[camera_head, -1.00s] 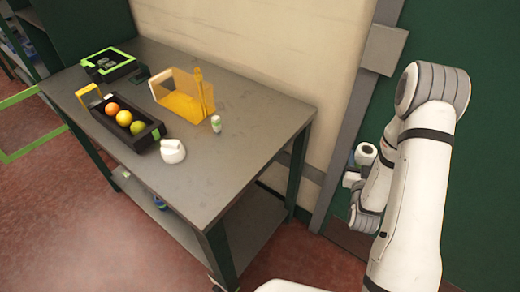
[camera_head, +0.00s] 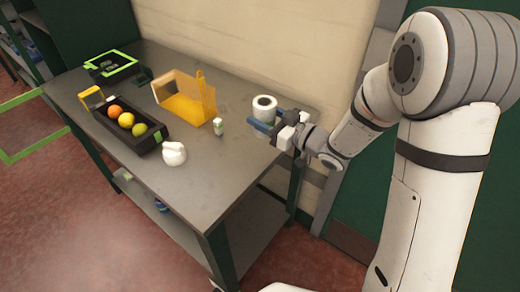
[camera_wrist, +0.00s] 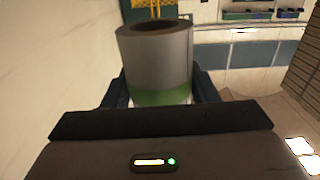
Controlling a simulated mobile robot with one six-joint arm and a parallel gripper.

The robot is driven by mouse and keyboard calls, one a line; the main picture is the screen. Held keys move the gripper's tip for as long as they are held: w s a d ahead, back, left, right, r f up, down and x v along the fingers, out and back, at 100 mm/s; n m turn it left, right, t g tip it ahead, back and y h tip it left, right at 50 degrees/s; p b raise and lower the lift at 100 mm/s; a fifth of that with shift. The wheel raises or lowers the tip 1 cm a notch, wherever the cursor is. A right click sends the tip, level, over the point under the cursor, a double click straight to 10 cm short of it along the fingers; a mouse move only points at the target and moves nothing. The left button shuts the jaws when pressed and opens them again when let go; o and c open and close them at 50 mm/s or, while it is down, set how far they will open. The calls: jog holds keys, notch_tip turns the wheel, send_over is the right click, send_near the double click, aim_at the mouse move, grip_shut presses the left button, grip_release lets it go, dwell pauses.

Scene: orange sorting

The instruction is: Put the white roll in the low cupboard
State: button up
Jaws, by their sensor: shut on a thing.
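The white roll (camera_head: 264,107) is held upright in my gripper (camera_head: 266,123) above the right end of the grey table. It also shows in the wrist view (camera_wrist: 155,55), with a dark hollow top and a green band low down. The blue fingers are shut around its lower part, one on each side. Whether its base touches the tabletop I cannot tell. No low cupboard can be made out for certain in these views.
A lower shelf (camera_head: 255,225) lies underneath. Red floor is open at the left.

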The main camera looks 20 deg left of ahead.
notch_tip(320, 180, down, 9)
jog(key=shift+f, duration=0.15)
dwell(0.4)
jog(key=shift+f, duration=0.15)
jog(key=o, duration=1)
